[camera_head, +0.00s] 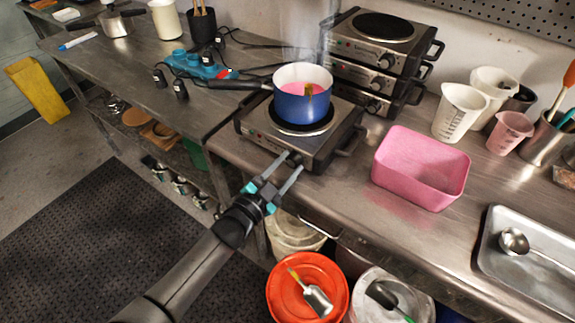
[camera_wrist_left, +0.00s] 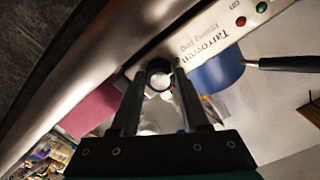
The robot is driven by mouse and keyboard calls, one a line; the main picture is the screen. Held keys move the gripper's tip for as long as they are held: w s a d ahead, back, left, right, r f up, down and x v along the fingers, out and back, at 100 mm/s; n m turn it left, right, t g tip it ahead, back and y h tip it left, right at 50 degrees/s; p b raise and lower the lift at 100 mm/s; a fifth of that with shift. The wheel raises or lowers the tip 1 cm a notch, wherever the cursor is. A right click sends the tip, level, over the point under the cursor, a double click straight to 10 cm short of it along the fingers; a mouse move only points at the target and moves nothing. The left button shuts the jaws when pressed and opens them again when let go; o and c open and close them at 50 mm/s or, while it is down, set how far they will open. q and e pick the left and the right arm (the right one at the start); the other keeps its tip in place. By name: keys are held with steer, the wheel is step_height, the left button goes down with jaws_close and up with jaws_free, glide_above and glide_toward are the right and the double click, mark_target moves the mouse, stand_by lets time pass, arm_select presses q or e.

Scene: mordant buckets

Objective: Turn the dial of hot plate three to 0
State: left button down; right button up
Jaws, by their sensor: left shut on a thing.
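A hot plate (camera_head: 262,137) with a silver front panel stands at the near edge of the steel bench, under a blue pot (camera_head: 302,107) holding pink liquid. My left gripper (camera_head: 291,160) reaches its front panel from below left and is shut on the dial. In the left wrist view the round dark dial (camera_wrist_left: 158,72) sits between the two fingertips, beside printed lettering and a red and a green lamp. The dial's pointer and numbers cannot be read, nor can any plate number. My right gripper is not in view.
Stacked hot plates (camera_head: 374,62) stand behind, against the wall. A pink bin (camera_head: 421,168) is to the right, and a metal tray (camera_head: 530,255) with a ladle beyond it. An orange-lidded bucket (camera_head: 285,300) stands below the bench edge. The pot's dark handle (camera_head: 238,85) sticks out left.

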arm_select(q)
steer(key=shift+c, duration=2)
jaws_free()
steer(key=shift+s+a, duration=0.1)
steer(key=p+v, duration=0.1)
steer(key=v, duration=1.4)
steer(key=shift+p, duration=0.35)
steer(key=s+a+f+n+g+y+b, duration=0.1)
steer(key=s+a+f+n+g+y, duration=0.15)
steer(key=f, duration=0.65)
steer(key=s+a+f+n+g+y+b, duration=0.1)
steer(key=s+a+f+n+g+y, duration=0.2)
steer(key=f, duration=0.6)
steer(key=s+a+f+n+g+y+b, duration=0.1)
steer(key=s+a+f+n+y, duration=0.3)
steer(key=f, duration=0.6)
steer(key=s+f+g+b, duration=0.1)
steer(key=s+f+g, duration=0.2)
steer(key=s, duration=0.9)
steer(key=s+f+n+g+b, duration=0.1)
steer(key=s+f+g, duration=0.3)
steer(key=s+f, duration=0.5)
steer(key=s, duration=0.2)
steer(key=shift+s+f, duration=0.3)
steer(key=shift+s, duration=0.1)
